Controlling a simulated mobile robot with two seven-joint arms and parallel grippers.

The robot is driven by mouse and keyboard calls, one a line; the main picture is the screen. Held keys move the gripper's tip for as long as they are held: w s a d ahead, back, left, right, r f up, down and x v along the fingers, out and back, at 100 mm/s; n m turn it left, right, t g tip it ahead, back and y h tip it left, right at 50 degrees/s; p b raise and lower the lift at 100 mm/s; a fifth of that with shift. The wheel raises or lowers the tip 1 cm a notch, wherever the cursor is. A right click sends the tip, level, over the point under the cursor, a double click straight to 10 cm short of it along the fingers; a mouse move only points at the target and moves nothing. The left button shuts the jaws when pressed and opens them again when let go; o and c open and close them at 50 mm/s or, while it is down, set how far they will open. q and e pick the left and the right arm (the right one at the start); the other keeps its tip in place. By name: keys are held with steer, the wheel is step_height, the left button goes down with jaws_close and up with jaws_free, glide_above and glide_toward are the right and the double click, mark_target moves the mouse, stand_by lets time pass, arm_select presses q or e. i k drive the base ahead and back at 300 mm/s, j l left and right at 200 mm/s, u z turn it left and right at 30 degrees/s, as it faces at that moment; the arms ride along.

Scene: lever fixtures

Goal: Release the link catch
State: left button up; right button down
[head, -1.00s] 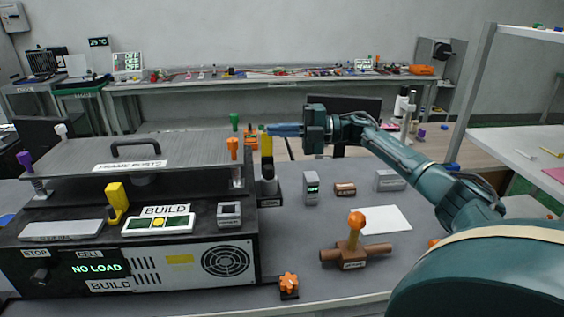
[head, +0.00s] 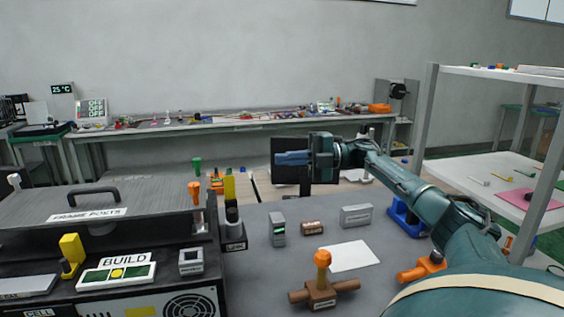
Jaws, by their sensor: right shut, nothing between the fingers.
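No readable label names the link catch, so I cannot tell for certain which fixture it is. A yellow lever (head: 230,187) stands about upright on a black labelled base (head: 235,240) just right of the big black cabinet, in the head view. The small label on it is too small to read. My right gripper (head: 278,158) is shut and empty. Its blue fingers point left, in the air above and to the right of the yellow lever, apart from it. An orange-topped post (head: 195,193) stands at the cabinet's right corner. My left gripper is not in view.
The cabinet (head: 125,238) fills the lower left and bears a yellow lever (head: 71,250) and a BUILD panel (head: 118,273). A brown valve with an orange knob (head: 322,292), small boxes (head: 278,232) and white paper (head: 350,256) lie on the grey table. A shelf (head: 430,130) stands right.

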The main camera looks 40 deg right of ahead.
mark_target(228, 179)
steer(key=k, duration=1)
